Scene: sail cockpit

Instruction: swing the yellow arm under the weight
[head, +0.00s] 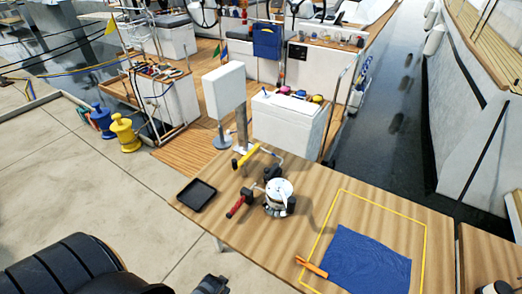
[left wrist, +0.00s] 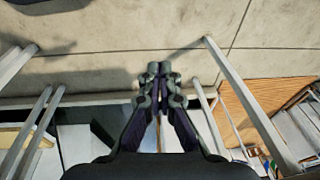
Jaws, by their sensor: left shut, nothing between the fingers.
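A yellow bar (head: 246,156), likely the yellow arm, lies at the back edge of the wooden table, beside a grey post. A red-handled piece (head: 239,204) extends from near a round white-and-metal device (head: 279,194) just in front of it. I cannot tell which thing is the weight; none is clearly under or over the yellow bar. My left gripper (left wrist: 160,68) is shut and empty in the left wrist view, its fingertips together above pale paving and rails, apart from the table things. My right gripper is not clearly seen.
The wooden table (head: 320,212) holds a black tray (head: 196,195), a blue cloth (head: 366,259) and an orange clip (head: 311,266) by a yellow outline. A white panel (head: 224,91) and a white box (head: 287,119) stand behind. Water lies to the right.

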